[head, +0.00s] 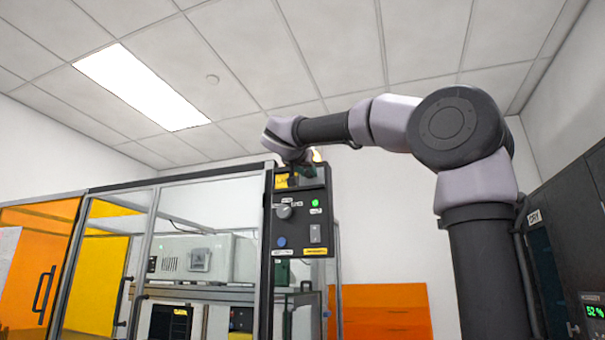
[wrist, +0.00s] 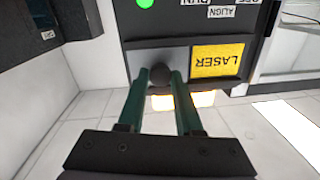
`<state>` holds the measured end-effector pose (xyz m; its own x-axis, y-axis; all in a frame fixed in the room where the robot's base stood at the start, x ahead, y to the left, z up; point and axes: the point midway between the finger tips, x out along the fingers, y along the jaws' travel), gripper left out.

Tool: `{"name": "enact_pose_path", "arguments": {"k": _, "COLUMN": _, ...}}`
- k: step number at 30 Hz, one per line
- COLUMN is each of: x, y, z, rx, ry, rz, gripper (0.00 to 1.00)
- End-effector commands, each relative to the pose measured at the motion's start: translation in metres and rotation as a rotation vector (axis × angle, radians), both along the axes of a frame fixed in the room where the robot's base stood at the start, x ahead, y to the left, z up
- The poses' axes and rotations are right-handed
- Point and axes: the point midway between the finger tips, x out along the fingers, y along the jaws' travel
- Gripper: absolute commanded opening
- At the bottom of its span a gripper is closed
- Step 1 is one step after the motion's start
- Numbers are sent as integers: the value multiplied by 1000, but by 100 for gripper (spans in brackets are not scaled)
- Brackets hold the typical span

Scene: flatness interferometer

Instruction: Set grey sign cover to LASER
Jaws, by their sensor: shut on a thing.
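The sign slot sits at the top of a dark control panel (head: 303,222). In the wrist view, the yellow LASER sign (wrist: 217,62) is uncovered on the right side of the slot. The dark grey sign cover (wrist: 158,56) appears to lie on the left side, beside the sign. Its round dark knob (wrist: 159,76) is between the green fingertips of my gripper (wrist: 158,82), which is shut on it. In the head view, my gripper (head: 307,172) is at the panel's top, right of the yellow sign (head: 281,182); the cover is largely hidden there.
The panel carries a selector knob (head: 284,212), a green light (head: 315,203), a blue button (head: 281,242) and a switch (head: 315,234). A glazed enclosure (head: 205,205) stands left; a dark cabinet (head: 575,225) stands right.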

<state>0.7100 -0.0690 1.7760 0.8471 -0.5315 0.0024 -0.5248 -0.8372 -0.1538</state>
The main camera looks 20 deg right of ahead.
Motion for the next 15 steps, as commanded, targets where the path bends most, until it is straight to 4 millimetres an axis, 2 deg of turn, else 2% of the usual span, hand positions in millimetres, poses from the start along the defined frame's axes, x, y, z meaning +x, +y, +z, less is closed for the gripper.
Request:
{"name": "enact_pose_path", "arguments": {"k": 2, "x": -1, "y": -3, "z": -1, "rx": 7, "ry": 3, "rz": -6, "gripper": 0}}
{"name": "enact_pose_path", "arguments": {"k": 3, "x": -1, "y": -3, "z": -1, "rx": 7, "ry": 3, "rz": -6, "gripper": 45}}
{"name": "enact_pose_path", "arguments": {"k": 4, "x": -1, "y": -3, "z": -1, "rx": 7, "ry": 3, "rz": -6, "gripper": 57}}
{"name": "enact_pose_path", "arguments": {"k": 5, "x": -1, "y": -3, "z": -1, "rx": 6, "ry": 2, "rz": -6, "gripper": 64}}
{"name": "enact_pose_path", "arguments": {"k": 15, "x": -2, "y": -1, "z": -1, "rx": 4, "ry": 1, "rz": -3, "gripper": 64}}
